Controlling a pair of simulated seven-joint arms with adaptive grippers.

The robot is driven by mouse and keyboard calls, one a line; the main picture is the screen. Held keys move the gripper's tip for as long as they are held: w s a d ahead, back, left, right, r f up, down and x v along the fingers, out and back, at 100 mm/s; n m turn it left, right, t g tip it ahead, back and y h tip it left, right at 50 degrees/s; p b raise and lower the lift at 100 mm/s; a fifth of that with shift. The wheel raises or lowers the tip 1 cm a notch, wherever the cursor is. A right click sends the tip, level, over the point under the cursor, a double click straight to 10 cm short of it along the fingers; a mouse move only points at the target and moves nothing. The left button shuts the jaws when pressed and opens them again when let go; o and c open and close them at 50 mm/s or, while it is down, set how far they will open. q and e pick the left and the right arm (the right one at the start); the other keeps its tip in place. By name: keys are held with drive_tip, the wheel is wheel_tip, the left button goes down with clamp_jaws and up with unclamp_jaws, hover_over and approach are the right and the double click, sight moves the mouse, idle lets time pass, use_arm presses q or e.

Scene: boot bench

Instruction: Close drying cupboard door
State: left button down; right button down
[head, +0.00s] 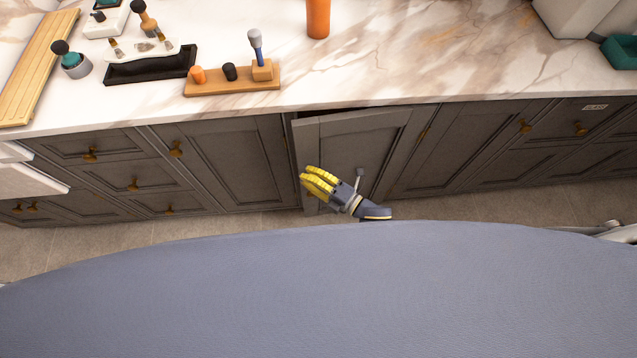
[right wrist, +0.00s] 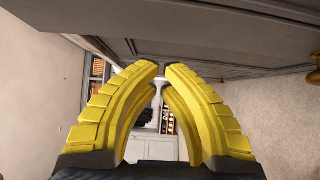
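The drying cupboard door (head: 347,150) is a dark grey panelled door below the marble counter, near the middle of the head view. It stands slightly ajar, with a dark gap along its top and its left edge out from the cabinet front. My right gripper (head: 306,180) has yellow fingers and is in front of the door's lower left part. In the right wrist view the fingertips (right wrist: 163,68) come together with nothing visible between them. Grey panelling (right wrist: 250,45) runs close above the fingers there; whether they touch it I cannot tell. My left gripper is not in view.
The marble counter (head: 420,60) above holds a wooden block with pegs (head: 232,82), a black tray (head: 150,66), an orange cylinder (head: 318,18) and brushes. Closed grey cupboards and drawers with brass knobs flank the door. Floor (head: 190,226) shows below the cabinets.

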sight(305, 158)
drive_tip(key=shift+w, duration=1.5)
drive_tip(key=w, duration=0.2)
drive_tip(key=w+m+t+h, duration=0.1)
drive_tip(key=shift+w+a, duration=0.25)
drive_tip(key=shift+a, duration=0.1)
drive_tip(key=shift+w+d+t+h, duration=0.1)
drive_tip(key=shift+w+t+h, duration=0.2)
drive_tip(key=shift+w, duration=0.2)
